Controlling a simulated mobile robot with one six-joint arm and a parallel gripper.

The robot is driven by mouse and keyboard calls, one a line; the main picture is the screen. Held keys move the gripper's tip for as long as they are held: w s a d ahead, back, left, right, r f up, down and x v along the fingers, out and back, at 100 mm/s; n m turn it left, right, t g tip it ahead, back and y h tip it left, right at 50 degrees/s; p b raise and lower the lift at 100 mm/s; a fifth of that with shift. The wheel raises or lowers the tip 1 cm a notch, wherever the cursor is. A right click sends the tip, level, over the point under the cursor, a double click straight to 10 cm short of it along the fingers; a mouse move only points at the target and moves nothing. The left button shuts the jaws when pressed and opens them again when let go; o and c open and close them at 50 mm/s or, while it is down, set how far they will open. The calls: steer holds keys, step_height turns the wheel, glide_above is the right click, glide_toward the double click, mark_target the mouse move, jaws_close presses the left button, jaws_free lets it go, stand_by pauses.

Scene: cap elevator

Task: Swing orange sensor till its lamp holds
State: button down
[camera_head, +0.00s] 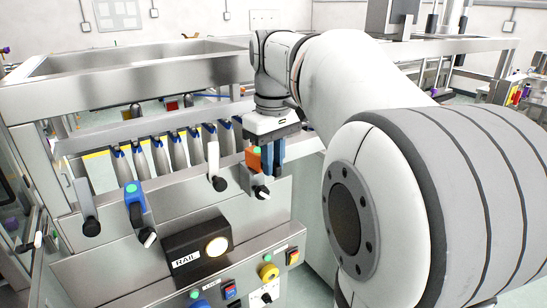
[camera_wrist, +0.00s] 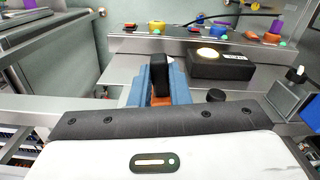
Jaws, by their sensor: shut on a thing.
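The orange sensor (camera_head: 253,160) is mounted on the machine's grey panel, with a small green lamp (camera_head: 257,150) at its top and a black knob (camera_head: 261,192) just below it. My gripper (camera_head: 273,158) reaches down from above, its blue fingers at the sensor's right side. In the wrist view the blue fingers (camera_wrist: 160,92) stand on both sides of a black upright part (camera_wrist: 161,72), with a little orange of the sensor (camera_wrist: 161,101) between them. My gripper is shut on the sensor. Most of the sensor is hidden by the fingers in the wrist view.
A blue sensor (camera_head: 134,200) with a green lamp is left on the same panel. A black RAIL box (camera_head: 183,252) with a glowing lamp sits lower. Buttons and a yellow knob (camera_head: 268,272) line the lower edge.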

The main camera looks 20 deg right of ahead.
steer(key=c, duration=1.5)
jaws_free()
steer(key=shift+o, duration=0.7)
steer(key=shift+r, duration=0.1)
step_height(320, 180, up, 8)
steer(key=shift+f, duration=0.2)
